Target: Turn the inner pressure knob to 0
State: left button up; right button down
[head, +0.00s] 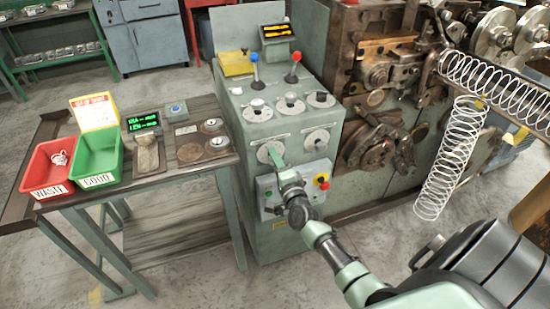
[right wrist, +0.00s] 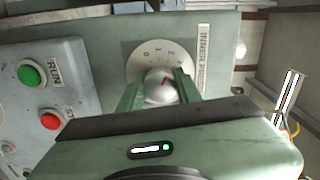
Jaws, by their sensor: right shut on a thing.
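The inner pressure knob (right wrist: 160,88) is a pale round knob with a short red mark, in the middle of a white dial (right wrist: 140,65). Small digits show on the dial's visible upper part; the exact setting the red mark points to cannot be read. A partly hidden label (right wrist: 204,60) beginning "INNER" stands beside the dial. My right gripper (right wrist: 160,92) is shut on the knob, one finger on each side. In the head view my right gripper (head: 276,160) reaches the lower left dial (head: 264,150) of the green cabinet and hides its knob. My left gripper is not in view.
A green RUN button (right wrist: 32,73) and a red STOP button (right wrist: 51,121) are close by. Another dial (head: 317,139) is to the right, with a red emergency button (head: 322,181) below. A table with red (head: 31,172) and green (head: 77,154) bins stands left.

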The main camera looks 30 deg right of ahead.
jog(key=n+p, duration=0.1)
jog(key=n, duration=0.4)
jog(key=shift+n+p, duration=0.3)
jog(key=n+p, duration=0.1)
jog(key=n, duration=0.4)
jog(key=shift+f+n, duration=0.1)
jog(key=shift+n, duration=0.2)
jog(key=c, duration=1)
grip_release()
jog(key=shift+o, duration=0.2)
jog(key=shift+s, duration=0.1)
jog(key=v, duration=0.7)
jog(key=shift+s, duration=0.35)
jog(key=shift+a, duration=0.1)
